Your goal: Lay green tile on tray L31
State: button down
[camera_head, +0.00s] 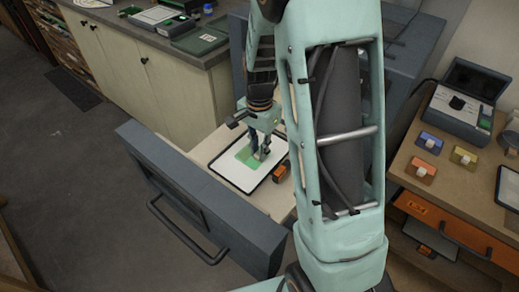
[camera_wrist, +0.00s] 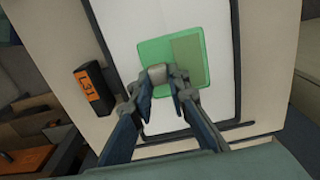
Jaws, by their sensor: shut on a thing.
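A green, see-through tile (camera_head: 246,156) is over the white surface of a black-rimmed tray (camera_head: 231,173) in the pulled-out drawer. In the wrist view the tile (camera_wrist: 155,50) has a darker olive patch on its right part. The tray (camera_wrist: 135,22) spreads under the tile. An orange label reading L31 (camera_wrist: 89,88) is on a dark block left of the tray. I cannot tell whether the tile touches the tray.
The drawer front (camera_head: 195,195) with its bar handle stands at the near left. A bench at the right holds blue, yellow and orange knobbed blocks (camera_head: 429,143) and a grey case (camera_head: 465,105). A cabinet counter (camera_head: 150,30) stands behind at the left.

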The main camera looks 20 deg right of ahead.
jog(key=c, duration=1.8)
grip_release()
jog(key=shift+o, duration=0.2)
jog(key=shift+r, duration=0.1)
jog(key=shift+r+p, duration=2.75)
jog(key=shift+r, duration=0.7)
